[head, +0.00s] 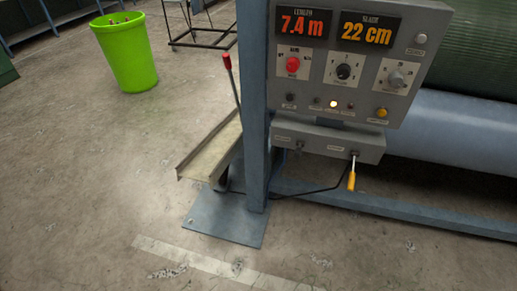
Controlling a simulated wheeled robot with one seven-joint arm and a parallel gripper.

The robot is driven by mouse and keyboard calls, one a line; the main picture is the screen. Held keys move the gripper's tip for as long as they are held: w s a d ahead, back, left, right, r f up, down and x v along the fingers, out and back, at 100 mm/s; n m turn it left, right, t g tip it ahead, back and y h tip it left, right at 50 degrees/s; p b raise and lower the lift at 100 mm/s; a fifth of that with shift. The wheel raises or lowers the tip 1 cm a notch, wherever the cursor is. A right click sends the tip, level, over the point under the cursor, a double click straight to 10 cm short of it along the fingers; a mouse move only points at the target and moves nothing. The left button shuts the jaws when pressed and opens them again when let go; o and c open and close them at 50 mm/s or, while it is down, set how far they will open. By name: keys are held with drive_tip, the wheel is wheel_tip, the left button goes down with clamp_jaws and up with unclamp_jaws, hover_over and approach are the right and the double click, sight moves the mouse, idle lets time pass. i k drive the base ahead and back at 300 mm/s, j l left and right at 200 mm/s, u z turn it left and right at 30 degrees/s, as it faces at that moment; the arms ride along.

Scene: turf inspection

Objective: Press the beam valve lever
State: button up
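A grey box (318,138) under the control panel carries small labels too blurred to read. A short lever with a yellow handle (351,181) hangs down from its right part, tilted slightly. A dark stub or socket (299,145) sits at the box's left part. A separate long lever with a red grip (228,62) leans up left of the blue post. I cannot tell from the labels which one is the beam valve lever. My gripper is not in view.
The control panel (417,60) has a red button, knobs and displays reading 7.4 m and 22 cm. A blue post (255,110) stands on a floor plate (222,219). A blue low rail (400,209) runs right. A green bin (126,55) stands back left. The front floor is clear.

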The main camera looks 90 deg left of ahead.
sight(297, 153)
drive_tip(key=u, duration=2.9)
